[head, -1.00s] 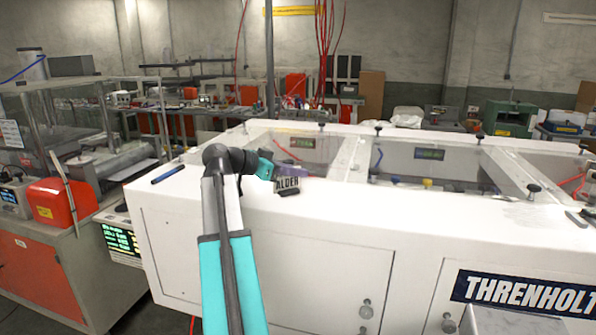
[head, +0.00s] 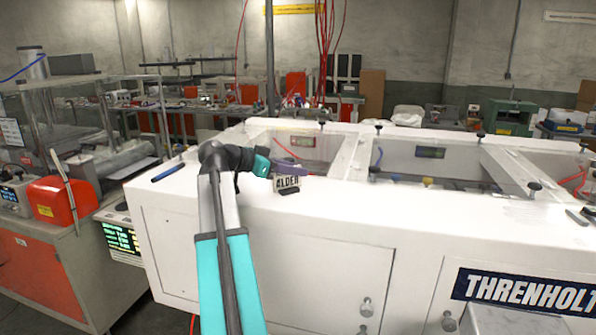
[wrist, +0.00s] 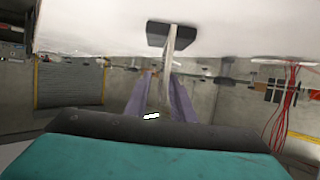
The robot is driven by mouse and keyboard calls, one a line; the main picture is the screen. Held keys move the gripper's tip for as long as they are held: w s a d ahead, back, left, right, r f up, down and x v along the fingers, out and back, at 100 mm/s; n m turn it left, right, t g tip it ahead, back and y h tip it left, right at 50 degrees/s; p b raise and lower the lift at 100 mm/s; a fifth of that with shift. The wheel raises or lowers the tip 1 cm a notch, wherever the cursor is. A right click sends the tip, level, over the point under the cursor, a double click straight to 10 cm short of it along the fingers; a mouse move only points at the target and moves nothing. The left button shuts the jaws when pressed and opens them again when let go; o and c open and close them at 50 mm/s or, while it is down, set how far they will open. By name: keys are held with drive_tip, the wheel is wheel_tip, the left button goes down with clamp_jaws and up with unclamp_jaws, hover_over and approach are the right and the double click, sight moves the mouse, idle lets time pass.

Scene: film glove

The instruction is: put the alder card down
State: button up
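The alder card (head: 288,183) is a small light card with the dark word ALDER and a black foot. It stands upright on the white bench top (head: 400,215), near its left end, with the foot seemingly on the surface. In the wrist view, which looks upside down, the card (wrist: 171,62) shows edge-on with its black foot (wrist: 172,37) against the white top. My gripper (head: 290,169) is at the card's upper part. Its purple fingers (wrist: 160,86) look parted, with the card's upper end between them, nearer the right finger. Any contact there is unclear.
A blue pen-like rod (head: 168,173) lies left of my wrist. Behind the card are recessed bays with white crossbars and black knobs (head: 374,170). A red box (head: 62,200) stands on the left-hand cabinet.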

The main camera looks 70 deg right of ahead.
drive_tip(key=b+v, duration=0.2)
drive_tip(key=v, duration=0.9)
idle(0.6)
